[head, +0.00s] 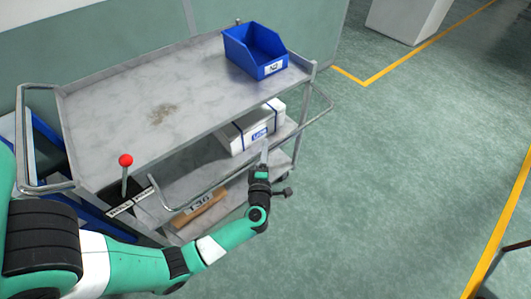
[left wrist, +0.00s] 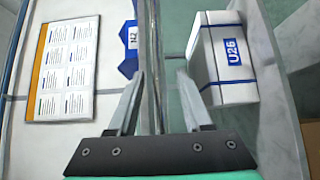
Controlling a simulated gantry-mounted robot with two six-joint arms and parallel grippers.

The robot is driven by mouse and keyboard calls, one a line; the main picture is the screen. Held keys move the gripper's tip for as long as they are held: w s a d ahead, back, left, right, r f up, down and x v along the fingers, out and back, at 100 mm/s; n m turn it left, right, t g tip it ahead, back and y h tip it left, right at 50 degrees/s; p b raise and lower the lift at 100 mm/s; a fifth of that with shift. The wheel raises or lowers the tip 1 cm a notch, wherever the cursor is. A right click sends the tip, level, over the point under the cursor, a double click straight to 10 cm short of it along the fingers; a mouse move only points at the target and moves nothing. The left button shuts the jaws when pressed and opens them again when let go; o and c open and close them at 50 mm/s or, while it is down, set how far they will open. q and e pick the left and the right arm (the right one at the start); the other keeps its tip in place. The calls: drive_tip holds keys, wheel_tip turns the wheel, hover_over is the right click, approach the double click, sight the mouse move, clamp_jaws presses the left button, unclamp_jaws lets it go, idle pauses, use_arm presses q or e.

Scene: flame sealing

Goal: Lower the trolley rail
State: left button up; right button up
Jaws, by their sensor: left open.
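The grey metal trolley (head: 125,75) stands at the left of the head view. Its tubular side rail (head: 215,187) runs along the near long side, sticking out below the top shelf's edge. My left gripper (head: 264,150) is at this rail, right of its middle. In the left wrist view, the open fingers of my left gripper (left wrist: 157,95) stand on either side of the rail (left wrist: 149,50), which passes between them. I cannot tell whether a finger touches it. A lever with a red knob (head: 126,160) stands at the trolley's near left corner. My right gripper is not in view.
A blue bin (head: 255,52) sits on the top shelf. A white box with a blue label (head: 245,135) lies on the middle shelf, and a brown box (head: 203,209) sits lower. Green floor (head: 400,170) right of the trolley is clear. A white block (head: 408,18) stands behind.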

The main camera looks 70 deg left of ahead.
use_arm(q)
drive_tip(key=shift+a, duration=0.2)
clamp_jaws()
idle(1.3)
